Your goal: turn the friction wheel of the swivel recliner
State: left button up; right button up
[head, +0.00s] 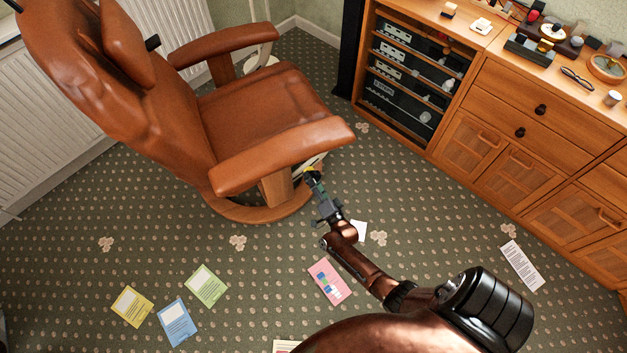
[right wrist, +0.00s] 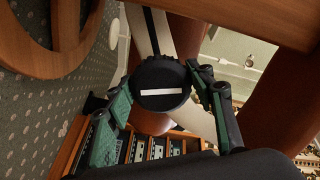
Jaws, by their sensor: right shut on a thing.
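The brown leather swivel recliner (head: 262,112) stands at the left on a round wooden base. My right gripper (head: 312,178) is low beside the recliner's near armrest (head: 285,150), close to the base. In the right wrist view, the friction wheel (right wrist: 162,82) is a dark ribbed knob with a white bar across its face. The bar lies nearly level in that view. My right gripper (right wrist: 163,86) is shut on the wheel, with a green finger on either side. In the head view the wheel is mostly hidden by the gripper. My left gripper is not in view.
A wooden cabinet (head: 540,110) with an open shelf of audio units (head: 410,75) stands at the right. Cards and papers lie on the patterned carpet, including a pink one (head: 329,281) beside my right arm. A radiator (head: 45,130) is behind the recliner.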

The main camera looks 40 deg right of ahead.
jog(key=shift+f+n, duration=0.1)
jog(key=shift+n, duration=0.2)
jog(key=o, duration=1.2)
jog(key=shift+c, duration=0.2)
jog(key=v, duration=1.2)
